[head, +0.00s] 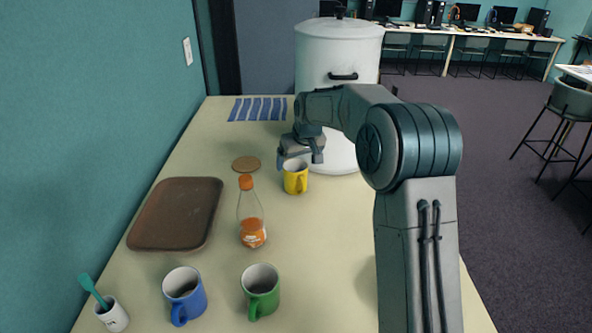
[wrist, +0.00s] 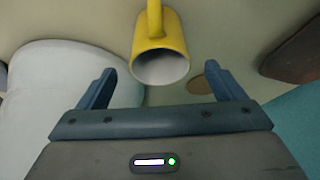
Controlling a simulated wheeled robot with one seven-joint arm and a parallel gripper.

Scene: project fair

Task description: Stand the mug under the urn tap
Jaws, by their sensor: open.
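A yellow mug (head: 296,178) stands upright on the table in front of the white urn, with its handle toward the camera. My gripper (head: 300,161) is just behind and above it in the head view. In the wrist view, the yellow mug (wrist: 160,48) lies ahead of my open gripper (wrist: 166,88), beyond the two fingertips and centred between them. Nothing is between the fingers. The white urn (head: 325,57) stands at the table's far right, partly hidden by my arm. A white body at the left in the wrist view (wrist: 60,90) looks like the urn. The tap is not visible.
A blue mug (head: 186,296), a green mug (head: 261,292) and an orange-capped bottle (head: 250,220) stand nearer the camera. A brown tray (head: 175,214) lies left, a round coaster (head: 246,164) behind the bottle, a striped cloth (head: 257,109) at the back. A white cup (head: 113,316) holds a brush.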

